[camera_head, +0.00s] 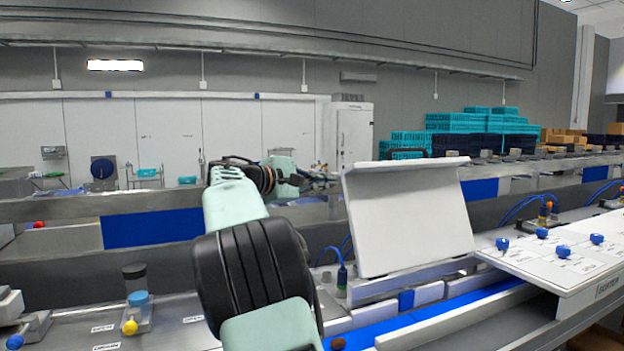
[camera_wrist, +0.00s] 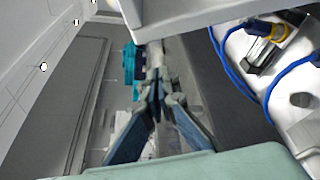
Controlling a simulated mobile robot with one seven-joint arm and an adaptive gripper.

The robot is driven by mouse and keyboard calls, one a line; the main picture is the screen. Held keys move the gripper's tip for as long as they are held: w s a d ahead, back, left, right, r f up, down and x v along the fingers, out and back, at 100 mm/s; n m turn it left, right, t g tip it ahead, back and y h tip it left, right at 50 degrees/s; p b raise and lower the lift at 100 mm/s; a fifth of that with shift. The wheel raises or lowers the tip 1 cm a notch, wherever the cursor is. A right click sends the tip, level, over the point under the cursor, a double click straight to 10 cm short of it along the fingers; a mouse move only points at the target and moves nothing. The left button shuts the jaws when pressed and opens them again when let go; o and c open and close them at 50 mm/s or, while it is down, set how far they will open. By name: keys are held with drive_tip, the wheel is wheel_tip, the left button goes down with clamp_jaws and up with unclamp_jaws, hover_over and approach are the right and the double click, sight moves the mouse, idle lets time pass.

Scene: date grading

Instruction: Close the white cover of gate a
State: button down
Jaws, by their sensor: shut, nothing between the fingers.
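The white cover (camera_head: 412,218) stands raised and leans back slightly over the machine rail in the head view. My gripper (camera_head: 328,178) is at the cover's upper left edge, with the fingers pointing right toward it. In the wrist view my gripper (camera_wrist: 155,72) has its fingers together and empty. A pale panel (camera_wrist: 180,14), probably the cover, crosses the top of the wrist view close to the fingertips. I cannot tell whether they touch. No gate label is readable on the cover.
A blue belt (camera_head: 440,312) runs below the cover. A white panel with blue knobs (camera_head: 563,251) stands at right. A blue cable and fitting (camera_head: 342,272) rise left of the cover; blue cables (camera_wrist: 232,66) also show in the wrist view. Teal crates (camera_head: 455,122) are far behind.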

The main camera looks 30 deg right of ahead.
drive_tip(key=s, duration=0.1)
drive_tip(key=s+r, duration=0.1)
drive_tip(key=s, duration=0.1)
drive_tip(key=shift+a+r, duration=0.25)
drive_tip(key=shift+a, duration=0.05)
drive_tip(key=shift+s+b, duration=0.15)
drive_tip(key=shift+b, duration=0.15)
